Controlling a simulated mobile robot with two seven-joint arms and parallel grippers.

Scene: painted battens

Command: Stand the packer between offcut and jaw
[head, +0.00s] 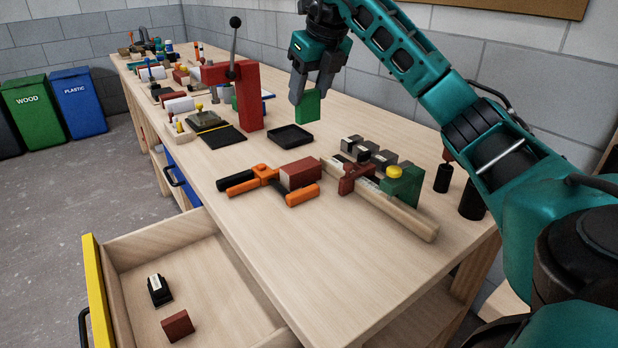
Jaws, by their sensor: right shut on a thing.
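My right gripper (306,96) is shut on a green block, likely the packer (308,106), and holds it upright above the bench, behind the black tray. A dark red block (300,172), possibly the offcut, lies beside an orange clamp (262,176) with a black handle. A pale batten (405,215) lies to the right, with a dark red clamp part (354,179) across it. A green end piece (404,188) with a yellow knob (394,171) sits near its front end. I cannot tell which part is the jaw. My left gripper is out of view.
A shallow black tray (290,136) and a tall red press (249,95) stand beyond the clamp. Dark blocks (383,160) sit behind the batten. An open drawer (215,270) juts out at front left. The bench front is clear.

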